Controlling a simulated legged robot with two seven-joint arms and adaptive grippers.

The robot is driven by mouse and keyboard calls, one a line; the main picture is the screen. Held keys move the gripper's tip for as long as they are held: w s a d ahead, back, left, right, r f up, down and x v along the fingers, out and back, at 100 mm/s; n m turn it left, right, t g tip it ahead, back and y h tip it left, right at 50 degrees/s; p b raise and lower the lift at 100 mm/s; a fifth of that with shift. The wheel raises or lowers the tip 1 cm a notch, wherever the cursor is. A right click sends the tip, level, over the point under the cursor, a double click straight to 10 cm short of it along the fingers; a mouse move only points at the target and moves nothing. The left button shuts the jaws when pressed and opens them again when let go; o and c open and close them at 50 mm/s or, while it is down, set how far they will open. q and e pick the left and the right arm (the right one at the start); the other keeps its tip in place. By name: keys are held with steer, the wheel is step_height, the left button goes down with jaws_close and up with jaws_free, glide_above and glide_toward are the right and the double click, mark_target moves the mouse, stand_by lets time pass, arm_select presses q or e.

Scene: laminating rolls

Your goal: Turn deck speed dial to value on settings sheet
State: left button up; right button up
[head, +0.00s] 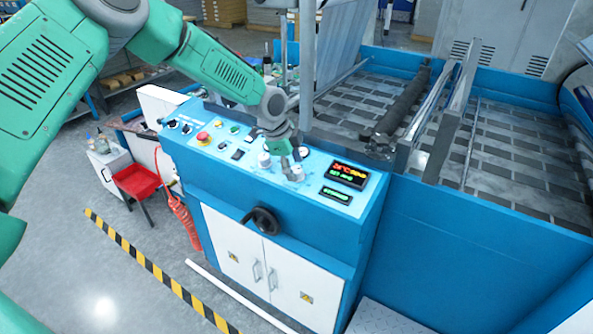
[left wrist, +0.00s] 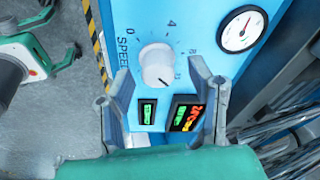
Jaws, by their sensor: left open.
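My left gripper (head: 284,160) is over the panel, pointing down. In the left wrist view its two fingers (left wrist: 160,75) are spread, one on each side of the dial's lower part. I cannot tell whether they touch it. I cannot make out a settings sheet. My right gripper is not in view.
Digital displays (head: 347,175) sit right of the dial area. A round gauge (left wrist: 242,28) is nearby. A red emergency button (head: 203,138) and switches lie left on the panel. A black handwheel (head: 262,221) is on the front. A metal post (head: 307,60) stands behind my gripper.

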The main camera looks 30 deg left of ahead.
arm_select(q)
steer(key=v, duration=0.9)
steer(key=shift+a+r, duration=0.15)
steer(key=shift+r, duration=0.2)
